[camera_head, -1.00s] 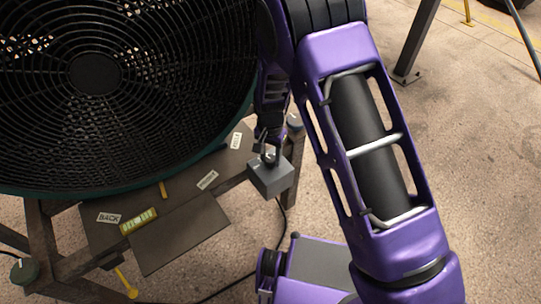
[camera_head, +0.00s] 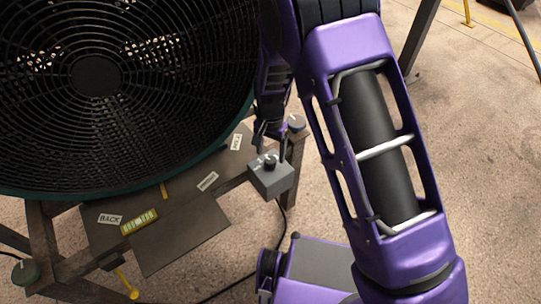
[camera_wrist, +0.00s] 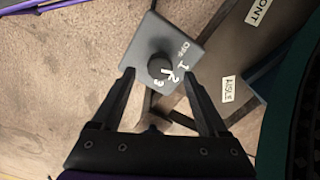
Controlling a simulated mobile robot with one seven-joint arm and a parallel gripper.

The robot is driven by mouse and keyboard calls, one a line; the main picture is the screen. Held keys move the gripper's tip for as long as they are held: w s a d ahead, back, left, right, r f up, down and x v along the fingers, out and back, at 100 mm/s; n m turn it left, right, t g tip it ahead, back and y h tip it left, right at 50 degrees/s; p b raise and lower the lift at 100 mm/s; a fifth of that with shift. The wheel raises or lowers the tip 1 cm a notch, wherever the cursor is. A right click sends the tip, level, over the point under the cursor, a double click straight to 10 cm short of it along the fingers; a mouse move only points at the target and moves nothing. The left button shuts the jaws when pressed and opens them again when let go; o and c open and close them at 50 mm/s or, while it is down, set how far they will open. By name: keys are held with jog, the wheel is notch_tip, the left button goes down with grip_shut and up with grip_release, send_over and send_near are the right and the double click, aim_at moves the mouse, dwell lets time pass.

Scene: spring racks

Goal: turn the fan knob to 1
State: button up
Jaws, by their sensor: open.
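The fan knob (camera_wrist: 160,66) is a small dark round knob on top of a grey control box (camera_wrist: 147,42). The box face carries white marks reading OFF, 1, 2 and 3. A white mark shows beside the knob, but I cannot tell exactly which number it points at. In the head view the knob (camera_head: 270,161) sits on the box (camera_head: 271,181) at the table's right corner. My gripper (camera_wrist: 158,73) is open, with one finger on each side of the knob in the wrist view and visible gaps to it. In the head view my gripper (camera_head: 271,145) is just above and behind the knob.
The large dark fan (camera_head: 95,75) fills the upper left. The table below bears paper labels, including BACK (camera_head: 110,219), and a yellow-green level (camera_head: 139,222). A black cable (camera_head: 284,222) runs across the floor.

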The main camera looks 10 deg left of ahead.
aim_at(271, 160)
notch_tip(271, 160, up, 14)
jog(key=p, duration=0.1)
jog(key=shift+p, duration=0.4)
